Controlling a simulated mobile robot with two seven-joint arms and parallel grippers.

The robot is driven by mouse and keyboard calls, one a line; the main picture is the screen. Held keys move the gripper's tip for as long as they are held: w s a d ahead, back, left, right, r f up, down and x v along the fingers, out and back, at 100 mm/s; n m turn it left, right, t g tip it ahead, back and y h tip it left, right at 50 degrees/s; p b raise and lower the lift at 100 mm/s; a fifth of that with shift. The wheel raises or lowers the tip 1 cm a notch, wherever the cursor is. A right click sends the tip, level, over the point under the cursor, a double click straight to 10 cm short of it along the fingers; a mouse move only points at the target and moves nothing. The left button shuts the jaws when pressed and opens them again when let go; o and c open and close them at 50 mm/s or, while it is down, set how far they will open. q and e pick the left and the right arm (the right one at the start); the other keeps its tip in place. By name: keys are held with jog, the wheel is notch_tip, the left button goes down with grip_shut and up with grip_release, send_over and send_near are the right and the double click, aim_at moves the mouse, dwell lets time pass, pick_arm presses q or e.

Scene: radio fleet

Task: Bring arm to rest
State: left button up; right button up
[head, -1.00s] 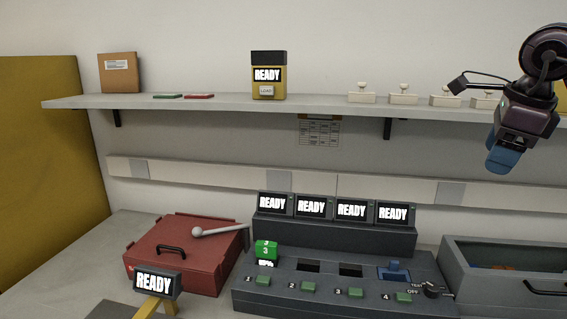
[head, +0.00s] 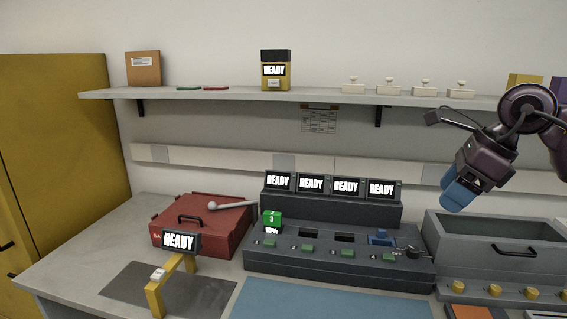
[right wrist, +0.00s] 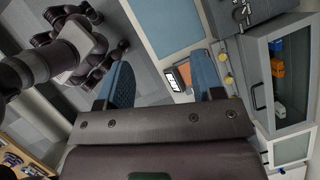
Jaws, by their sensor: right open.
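My right gripper (head: 459,194) hangs in the air above the grey bin at the right of the head view, its blue fingers pointing down and to the left. In the right wrist view its two blue fingers (right wrist: 163,82) stand apart with nothing held between them. My right arm comes in from the right edge. My left gripper is in neither view.
A dark console (head: 330,264) with READY screens holds a green block (head: 272,220). A red case (head: 190,238), a yellow stand (head: 154,298) and a grey bin (head: 490,232) stand on the bench. A shelf (head: 230,96) runs above; a blue mat (head: 330,301) lies bare in front.

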jog(key=s+a+f+m+t+y, duration=0.2)
jog(key=a+f+m+y, duration=0.15)
jog(key=a+y, duration=0.4)
jog(key=s+a+f+m+t+y, duration=0.25)
jog(key=a+m+y, duration=0.25)
jog(key=a+y, duration=0.25)
jog(key=s+d+f+m+t+h, duration=0.2)
jog(key=d+f+m+t+h, duration=0.15)
jog(key=f+m+h, duration=0.5)
jog(key=s+d+f+m+t+h, duration=0.2)
jog(key=d+f+m+h, duration=0.25)
jog(key=m, duration=0.75)
jog(key=s+d+f+m+t+h, duration=0.25)
jog(key=d+f+m+h, duration=0.35)
jog(key=m, duration=0.5)
jog(key=s+a+f+m+g+h, duration=0.1)
jog(key=s+f+m+g, duration=0.45)
jog(key=s, duration=0.65)
jog(key=s+a+f+m+g, duration=0.1)
jog(key=s+f+m+g, duration=0.1)
jog(key=s+f+g, duration=0.75)
jog(key=w+f+t+b, duration=0.1)
jog(key=w+f+t, duration=0.6)
jog(key=t, duration=0.3)
jog(key=shift+f+n+t+y, duration=0.35)
jog(key=shift+f+n+y, duration=0.05)
jog(key=shift+f+n, duration=0.05)
